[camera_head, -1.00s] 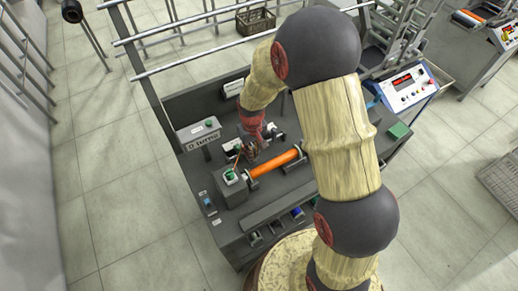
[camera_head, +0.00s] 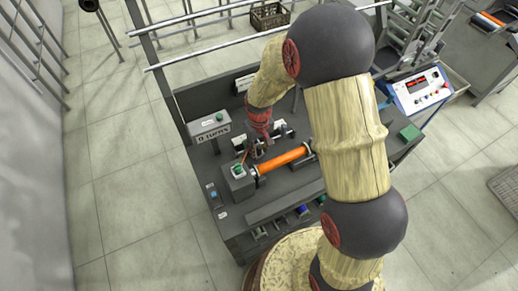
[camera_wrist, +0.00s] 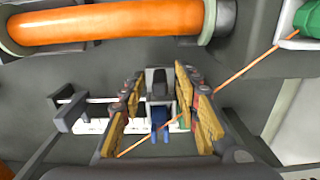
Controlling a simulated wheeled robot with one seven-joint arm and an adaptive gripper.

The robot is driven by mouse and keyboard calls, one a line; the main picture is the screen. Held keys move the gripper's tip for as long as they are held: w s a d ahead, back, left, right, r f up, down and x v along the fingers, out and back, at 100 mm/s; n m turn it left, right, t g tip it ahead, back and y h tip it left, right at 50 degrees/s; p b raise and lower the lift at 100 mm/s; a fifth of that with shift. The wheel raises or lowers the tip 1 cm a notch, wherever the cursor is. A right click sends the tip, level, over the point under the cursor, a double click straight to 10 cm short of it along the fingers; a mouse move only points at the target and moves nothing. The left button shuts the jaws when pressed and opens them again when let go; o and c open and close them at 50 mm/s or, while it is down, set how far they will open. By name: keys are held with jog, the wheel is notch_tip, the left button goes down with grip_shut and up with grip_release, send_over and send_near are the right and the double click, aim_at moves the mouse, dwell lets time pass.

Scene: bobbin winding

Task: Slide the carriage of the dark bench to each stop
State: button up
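The dark bench (camera_head: 222,225) fills the middle of the head view, with an orange bobbin (camera_head: 284,159) lying across it. The bobbin also shows at the top of the wrist view (camera_wrist: 110,22). My gripper (camera_head: 256,152) is low over the bench behind the bobbin. In the wrist view its two fingers (camera_wrist: 160,108) stand apart, on either side of a dark block with a blue part (camera_wrist: 160,117), which looks like the carriage. Gaps show beside the block; contact lower down cannot be told. A white marked strip (camera_wrist: 90,126) runs behind the fingers.
An orange wire (camera_wrist: 245,72) runs from a green spool (camera_wrist: 308,18) past the fingers. A grey box reads "0 turns" (camera_head: 211,133). A blue-white control box (camera_head: 418,91) and a green block (camera_head: 410,132) stand at the right. Metal rails cross above the bench's back.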

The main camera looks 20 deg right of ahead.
notch_tip(320, 180, up, 12)
dwell(0.5)
dwell(0.4)
jog(key=s+d+r+m+t, duration=0.1)
jog(key=s+d+r+t, duration=0.1)
jog(key=s+r, duration=0.8)
jog(key=s+d+r+m+t, duration=0.1)
jog(key=s+d+r+t, duration=0.1)
jog(key=s+r, duration=0.8)
jog(key=shift+s+r+t, duration=0.35)
jog(key=shift+s+t, duration=0.45)
jog(key=shift+s, duration=0.05)
jog(key=shift+f, duration=0.1)
